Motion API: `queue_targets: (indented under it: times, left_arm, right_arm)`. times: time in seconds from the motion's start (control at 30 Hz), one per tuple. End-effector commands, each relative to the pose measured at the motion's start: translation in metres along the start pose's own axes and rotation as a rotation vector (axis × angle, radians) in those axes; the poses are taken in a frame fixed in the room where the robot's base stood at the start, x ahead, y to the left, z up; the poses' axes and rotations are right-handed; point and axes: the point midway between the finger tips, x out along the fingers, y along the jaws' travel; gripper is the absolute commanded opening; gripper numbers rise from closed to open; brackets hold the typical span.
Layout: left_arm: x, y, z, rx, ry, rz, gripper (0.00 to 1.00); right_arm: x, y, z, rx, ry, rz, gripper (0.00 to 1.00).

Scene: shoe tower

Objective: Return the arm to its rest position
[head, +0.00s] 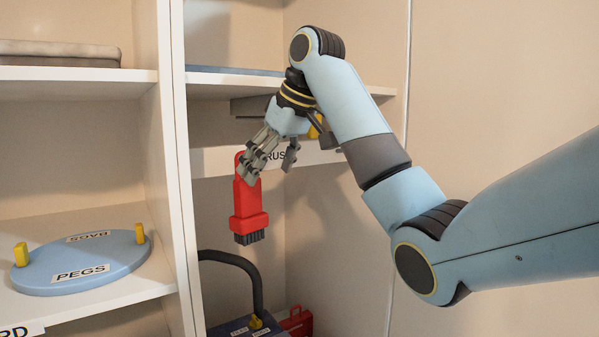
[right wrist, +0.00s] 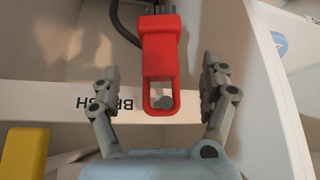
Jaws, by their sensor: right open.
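My right arm reaches in from the right in the head view. Its gripper (head: 268,170) is open in front of a white rail (head: 215,161) inside the shelf unit. A red brush (head: 247,205) with dark bristles hangs upright at the rail, bristles down. In the right wrist view, the brush (right wrist: 160,55) lies between the spread fingers of the gripper (right wrist: 159,75), with a gap on both sides. A grey round peg (right wrist: 165,102) shows in its handle loop, and the rail (right wrist: 45,107) carries a partly covered label. My left gripper is not in view.
A yellow piece (head: 315,125) is behind the gripper. A blue disc marked PEGS (head: 80,262) lies on the left shelf. A dark caddy handle (head: 256,290) and a red item (head: 297,322) are below. The vertical divider (head: 178,180) stands close left.

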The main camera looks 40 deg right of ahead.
Motion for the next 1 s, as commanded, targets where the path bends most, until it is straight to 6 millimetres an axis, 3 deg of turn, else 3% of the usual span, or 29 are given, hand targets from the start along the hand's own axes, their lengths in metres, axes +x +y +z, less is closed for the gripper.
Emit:
queue_targets:
  times: [0.1, 0.3, 0.7, 0.77, 0.87, 1.0]
  left_arm:
    - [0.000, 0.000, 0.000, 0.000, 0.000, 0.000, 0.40]
    - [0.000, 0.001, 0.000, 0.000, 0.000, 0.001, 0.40]
    - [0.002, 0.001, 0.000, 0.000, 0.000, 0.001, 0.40]
    - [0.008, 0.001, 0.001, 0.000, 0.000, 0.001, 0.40]
    - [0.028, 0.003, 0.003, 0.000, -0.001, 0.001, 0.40]
    - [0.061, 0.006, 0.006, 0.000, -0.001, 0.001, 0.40]
  right_arm:
    - [-0.016, 0.003, 0.028, -0.002, 0.003, 0.008, 0.79]
    - [-0.033, 0.003, 0.059, -0.001, 0.007, 0.003, 0.79]
    - [-0.036, 0.001, 0.073, 0.000, 0.001, -0.003, 0.79]
    - [-0.025, 0.000, 0.082, 0.002, -0.015, -0.007, 0.79]
    - [0.014, -0.010, 0.114, 0.008, -0.070, -0.037, 0.79]
    - [0.101, -0.022, 0.185, 0.069, -0.229, -0.101, 0.79]
